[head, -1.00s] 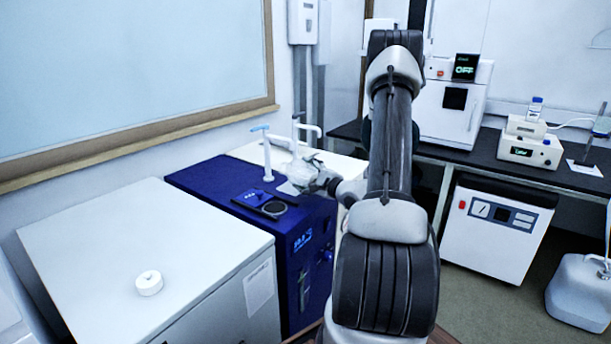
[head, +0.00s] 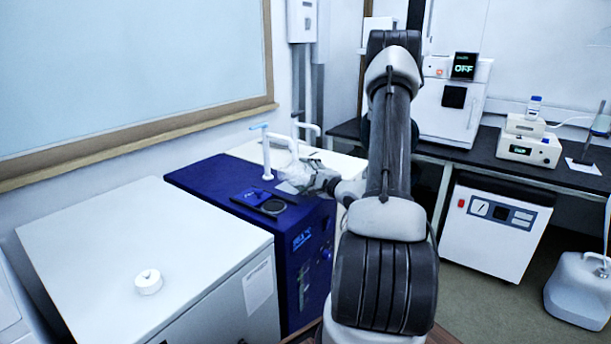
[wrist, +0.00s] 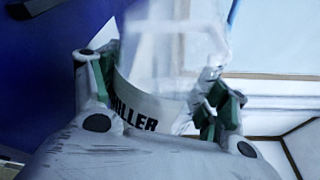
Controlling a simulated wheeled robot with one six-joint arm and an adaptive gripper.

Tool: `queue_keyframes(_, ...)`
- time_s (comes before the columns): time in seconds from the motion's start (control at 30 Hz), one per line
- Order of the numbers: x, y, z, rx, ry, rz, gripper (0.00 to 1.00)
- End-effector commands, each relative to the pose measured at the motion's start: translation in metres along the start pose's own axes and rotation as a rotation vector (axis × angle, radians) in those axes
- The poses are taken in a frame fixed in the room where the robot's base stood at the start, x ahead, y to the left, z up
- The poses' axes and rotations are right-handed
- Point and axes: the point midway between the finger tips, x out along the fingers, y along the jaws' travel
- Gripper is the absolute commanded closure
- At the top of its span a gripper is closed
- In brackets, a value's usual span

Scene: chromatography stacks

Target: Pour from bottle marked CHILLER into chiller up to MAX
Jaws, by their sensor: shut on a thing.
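My gripper (wrist: 160,112) is shut on a clear bottle (wrist: 145,97) in the wrist view. The bottle's white label shows the letters "ILLER"; the rest is hidden by the curve and a finger. In the head view the bottle (head: 294,173) is small and pale, held above the back right part of the blue chiller (head: 205,180). It looks tilted to the left. I cannot make out the liquid level or a MAX mark.
A white post with a blue handle (head: 266,150) stands just left of the bottle, and white pipework (head: 308,127) stands behind. A white cabinet (head: 100,240) with a white round cap (head: 148,282) is in front left. Bench instruments stand at the right.

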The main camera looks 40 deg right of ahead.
Motion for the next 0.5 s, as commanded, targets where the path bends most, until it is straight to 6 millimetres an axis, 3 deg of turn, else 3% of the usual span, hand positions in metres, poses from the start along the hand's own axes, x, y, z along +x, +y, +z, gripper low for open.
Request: queue_keyframes(0.5,0.0003,-0.0002,0.0011,-0.164,0.01,-0.002,0.77)
